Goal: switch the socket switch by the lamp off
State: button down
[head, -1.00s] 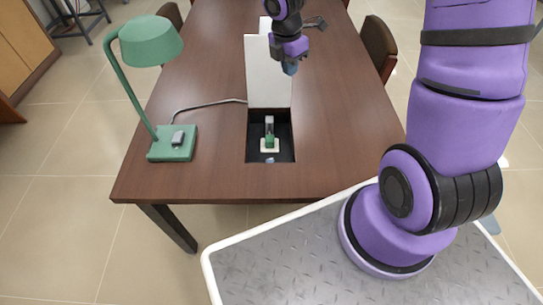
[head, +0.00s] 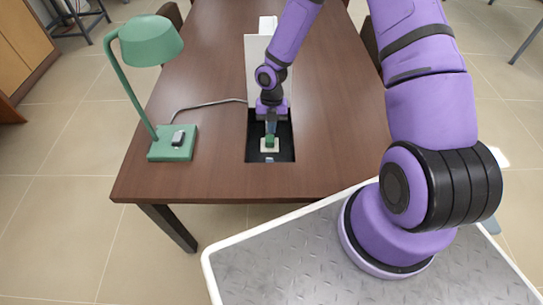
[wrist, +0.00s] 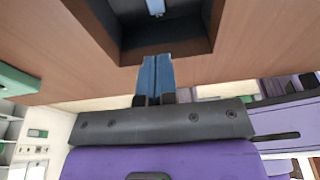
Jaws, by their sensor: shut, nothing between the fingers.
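The socket switch (head: 269,149) is a pale plate with a green upright part, set in a dark recess in the table to the right of the lamp. My gripper (head: 271,128), with blue fingertips, is shut and empty. In the head view it points down into the recess and overlaps the top of the green part, so I cannot tell whether they touch. The wrist view shows the shut fingers (wrist: 157,75) at the recess opening; the green part is not visible there. The green desk lamp (head: 151,42) stands at the left, with a grey rocker on its base (head: 172,150).
A grey cable (head: 208,104) runs from the lamp to the lid. The brown tabletop (head: 345,130) is clear to the right.

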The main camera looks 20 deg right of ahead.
jog(key=shift+f, duration=0.2)
send_near(271, 161)
jog(key=x, duration=0.2)
jog(key=s+x, duration=0.1)
jog(key=x, duration=0.2)
jog(key=shift+s+a+f, duration=0.1)
jog(key=shift+s+a, duration=0.05)
jog(key=shift+x, duration=0.85)
jog(key=shift+w+f, duration=0.15)
jog(key=shift+w, duration=0.1)
jog(key=shift+w+f+g, duration=0.1)
jog(key=shift+f+g, duration=0.1)
jog(key=shift+g, duration=0.2)
